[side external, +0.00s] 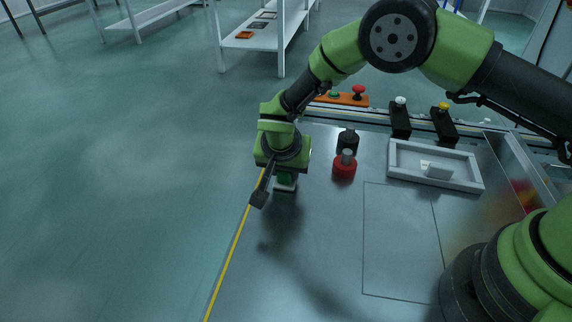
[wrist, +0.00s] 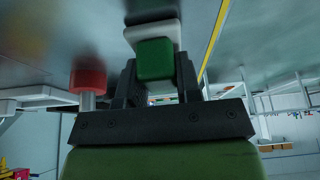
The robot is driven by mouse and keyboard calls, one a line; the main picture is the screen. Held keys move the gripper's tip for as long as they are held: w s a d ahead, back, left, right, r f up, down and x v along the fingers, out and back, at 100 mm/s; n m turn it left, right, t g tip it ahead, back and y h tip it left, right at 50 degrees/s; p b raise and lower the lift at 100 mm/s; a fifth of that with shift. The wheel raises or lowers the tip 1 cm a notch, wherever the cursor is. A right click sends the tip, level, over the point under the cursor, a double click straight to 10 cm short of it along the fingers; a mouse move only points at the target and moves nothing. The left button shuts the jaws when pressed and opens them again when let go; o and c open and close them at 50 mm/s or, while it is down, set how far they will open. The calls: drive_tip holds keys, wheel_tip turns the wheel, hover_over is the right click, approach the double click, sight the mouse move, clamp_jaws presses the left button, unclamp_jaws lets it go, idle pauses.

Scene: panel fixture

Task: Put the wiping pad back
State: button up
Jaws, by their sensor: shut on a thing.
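The wiping pad, a green block handle with a pale base, is between the jaws of my gripper (side external: 285,172). In the side view the pad (side external: 285,187) hangs under my gripper near the panel's left edge, by the yellow line; whether its base touches the panel I cannot tell. In the wrist view the pad's green handle (wrist: 155,60) sits between the two dark fingers of my gripper (wrist: 156,76), with the pale base beyond it. A shallow grey tray (side external: 400,178) stands to the right with a small white block (side external: 437,170) in it.
A red knob-like cylinder with a grey stem (side external: 344,168) and a black one (side external: 347,142) stand between my gripper and the tray. An orange button box (side external: 343,99) and two black switch boxes line the back rail. The panel's front middle is clear.

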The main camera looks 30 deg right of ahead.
drive_tip(key=o, duration=0.9)
drive_tip(key=shift+f, duration=0.1)
drive_tip(key=s+r+y, duration=0.1)
drive_tip(key=s+r, duration=0.2)
drive_tip(key=r, duration=0.6)
drive_tip(key=s+r, duration=0.2)
drive_tip(key=r, duration=0.8)
drive_tip(key=s+d+r+n+y, duration=0.2)
drive_tip(key=s+d+r, duration=0.4)
drive_tip(key=s+r, duration=0.15)
drive_tip(key=s+d+r+n+t, duration=0.1)
drive_tip(key=s, duration=0.3)
drive_tip(key=s+d+r+n+t+y, duration=0.1)
drive_tip(key=s, duration=0.3)
drive_tip(key=s+d+r+n+t+y, duration=0.1)
drive_tip(key=s+t, duration=0.1)
drive_tip(key=s, duration=0.3)
drive_tip(key=shift+s+d+r, duration=0.1)
drive_tip(key=shift+r, duration=0.1)
